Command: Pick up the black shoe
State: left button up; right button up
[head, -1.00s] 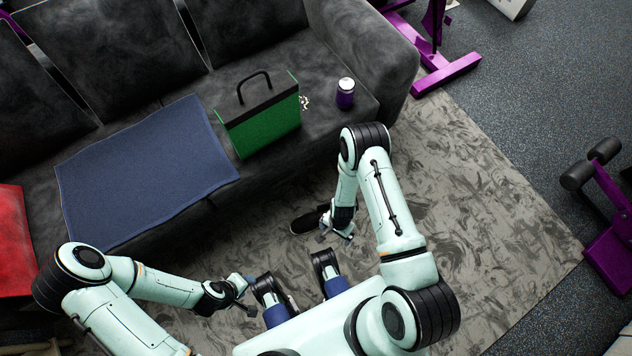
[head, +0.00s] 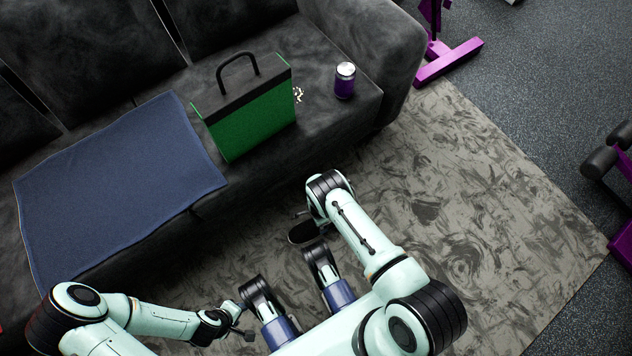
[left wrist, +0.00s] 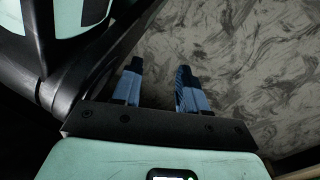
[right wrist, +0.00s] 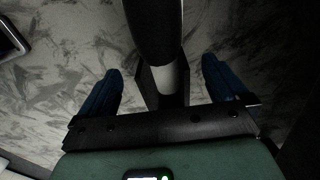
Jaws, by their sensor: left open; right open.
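The black shoe (head: 303,232) lies on the patterned rug in the head view; only a dark rounded part of it shows beside my right forearm. My right gripper is mostly hidden under its own arm there, close to the shoe. In the right wrist view my right gripper (right wrist: 162,66) is open, fingers wide apart over the rug. A black rounded shape with a pale part shows between the fingers; I cannot tell whether it is the shoe or part of me. My left gripper (head: 242,322) is open and empty at the lower middle, away from the shoe; it also shows in the left wrist view (left wrist: 160,68).
A dark sofa (head: 395,45) borders the rug (head: 450,200). On it lie a blue cloth (head: 115,180), a green box with a handle (head: 250,118) and a purple can (head: 345,82). Purple gym equipment (head: 450,62) stands beyond the rug. The rug is clear at right.

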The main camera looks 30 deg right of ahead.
aim_at(303, 232)
jog(key=f+b, duration=0.2)
jog(key=f, duration=0.3)
jog(key=shift+a, duration=0.2)
jog(key=shift+f+b, duration=0.3)
jog(key=shift+f, duration=0.05)
pick_arm(q)
jog(key=s+f+g, duration=0.2)
jog(key=s, duration=0.3)
jog(key=shift+s+a+f, duration=0.2)
jog(key=shift+a+f, duration=0.1)
jog(key=shift+f, duration=0.05)
pick_arm(e)
jog(key=c, duration=1.4)
